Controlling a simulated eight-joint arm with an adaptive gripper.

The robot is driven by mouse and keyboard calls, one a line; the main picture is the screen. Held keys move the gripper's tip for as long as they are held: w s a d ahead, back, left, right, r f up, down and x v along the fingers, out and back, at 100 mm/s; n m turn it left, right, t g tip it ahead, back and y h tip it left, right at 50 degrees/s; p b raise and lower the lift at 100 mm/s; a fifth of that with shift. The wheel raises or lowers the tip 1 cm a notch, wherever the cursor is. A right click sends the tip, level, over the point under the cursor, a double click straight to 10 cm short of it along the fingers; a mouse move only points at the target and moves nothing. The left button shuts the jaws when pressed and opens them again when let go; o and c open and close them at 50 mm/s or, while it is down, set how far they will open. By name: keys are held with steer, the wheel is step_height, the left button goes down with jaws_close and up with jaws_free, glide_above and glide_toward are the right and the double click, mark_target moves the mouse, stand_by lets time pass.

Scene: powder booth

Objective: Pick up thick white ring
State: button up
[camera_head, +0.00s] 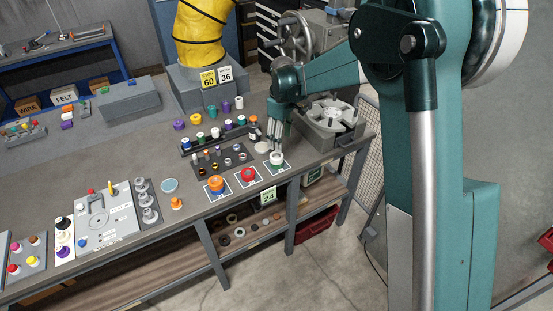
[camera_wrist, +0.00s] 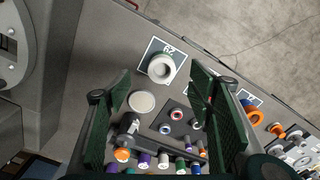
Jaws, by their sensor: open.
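The thick white ring (camera_head: 277,158) sits on a small square card near the front edge of the bench, at the right of a row of cards. In the wrist view the ring (camera_wrist: 153,67) shows from above, with its pale round opening, on a dark numbered card with a white border (camera_wrist: 151,48). My gripper (camera_head: 278,138) is above the bench, just behind and above the ring in the head view. In the wrist view its two dark green fingers (camera_wrist: 160,72) are spread wide, with the ring beyond and between their tips. Nothing is held.
A flat pale disc (camera_wrist: 141,101) lies close to the ring. A dark tray of small rings (camera_wrist: 177,124) is nearby. Cards with a red round piece (camera_head: 248,175) and an orange-and-blue one (camera_head: 217,184) stand left. A grey machine with a round chuck (camera_head: 333,115) is at right.

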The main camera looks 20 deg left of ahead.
mark_target(277, 154)
steer(key=shift+w+a+f+n, duration=0.2)
steer(key=shift+a+f+n, duration=0.1)
steer(key=shift+a+f, duration=0.75)
steer(key=shift+f, duration=0.1)
steer(key=shift+f, duration=1.25)
steer(key=shift+f, duration=2.6)
steer(key=c, duration=1.1)
